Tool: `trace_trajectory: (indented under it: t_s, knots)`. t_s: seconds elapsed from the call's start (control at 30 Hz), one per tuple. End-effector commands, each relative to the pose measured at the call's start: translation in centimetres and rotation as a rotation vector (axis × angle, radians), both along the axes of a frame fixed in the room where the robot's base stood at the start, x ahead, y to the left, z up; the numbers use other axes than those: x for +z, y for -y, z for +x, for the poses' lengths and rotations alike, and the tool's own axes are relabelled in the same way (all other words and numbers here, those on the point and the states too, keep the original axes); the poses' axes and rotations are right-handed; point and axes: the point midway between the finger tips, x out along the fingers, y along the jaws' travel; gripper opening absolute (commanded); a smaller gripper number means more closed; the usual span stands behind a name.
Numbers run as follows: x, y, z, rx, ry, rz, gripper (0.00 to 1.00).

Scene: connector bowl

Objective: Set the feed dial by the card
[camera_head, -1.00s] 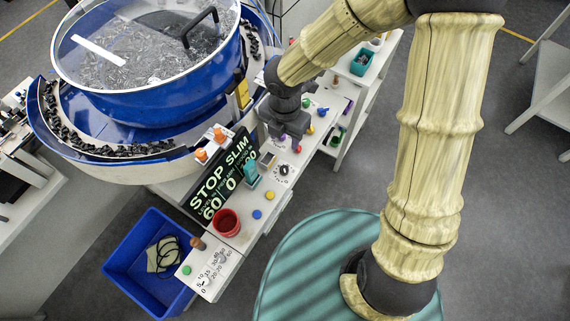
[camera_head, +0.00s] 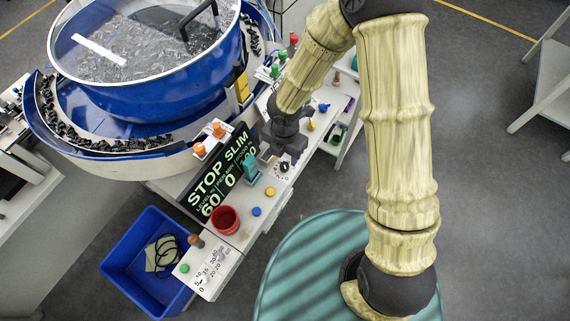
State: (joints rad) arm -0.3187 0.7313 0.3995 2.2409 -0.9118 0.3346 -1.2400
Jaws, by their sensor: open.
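My gripper (camera_head: 287,157) hangs over the control shelf, pointing down, with its jaws open and empty. It is just above and beside a small black knob on a white dial face (camera_head: 284,168), which it partly hides; I cannot tell whether they touch. The dial's setting is too small to read. A black display (camera_head: 221,177) shows "STOP SLIM" with 60, 0 and a partly hidden figure in green-white.
Orange knobs (camera_head: 218,130), a teal switch (camera_head: 250,171), a red cup (camera_head: 225,219), and blue and yellow buttons (camera_head: 270,191) crowd the shelf. A large blue bowl feeder (camera_head: 150,95) stands left. A blue bin (camera_head: 130,255) and a teal round surface (camera_head: 300,270) flank the shelf.

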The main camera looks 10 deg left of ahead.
Motion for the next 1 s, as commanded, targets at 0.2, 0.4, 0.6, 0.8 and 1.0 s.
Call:
trace_trajectory:
  t_s: [0.2, 0.4, 0.6, 0.8, 1.0]
  knots:
    - [-4.2, -0.1, -0.1, 0.006, -0.002, -0.004, 0.46]
    - [-6.2, -0.1, -0.1, 0.004, 0.0, -0.001, 0.46]
    - [-6.5, -0.1, 0.0, 0.002, 0.001, 0.0, 0.46]
    - [-6.5, -0.1, 0.0, 0.002, 0.001, 0.0, 0.33]
    - [-6.4, -0.1, 0.0, 0.002, 0.0, 0.0, 0.02]
